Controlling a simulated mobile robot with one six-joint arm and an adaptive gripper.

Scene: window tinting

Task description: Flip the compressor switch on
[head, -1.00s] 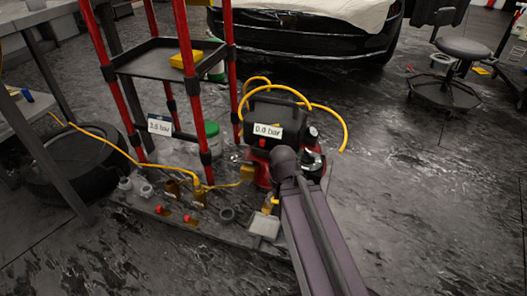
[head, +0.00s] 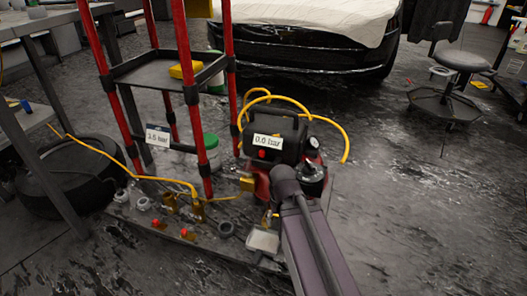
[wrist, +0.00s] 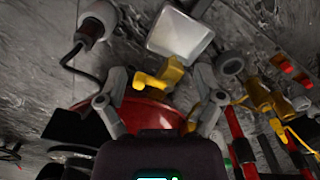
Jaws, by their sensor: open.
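The compressor (head: 286,133) stands on the floor in the head view, with a dark top, a red body and a label reading 0.0 bar (head: 267,141). A small red knob (head: 262,155) shows just below the label; I cannot tell if it is the switch. My arm reaches in front of the compressor and hides my gripper in the head view. In the wrist view my gripper (wrist: 158,92) is open and empty. Its fingers are spread over the red tank (wrist: 140,113), with a yellow piece (wrist: 160,74) between and beyond the fingertips.
A red-posted rack (head: 186,128) stands left of the compressor with a 3.5 bar label (head: 158,135). A yellow hose (head: 345,144) curves around the compressor. A pale square pad (head: 263,241), also in the wrist view (wrist: 180,32), lies nearby.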

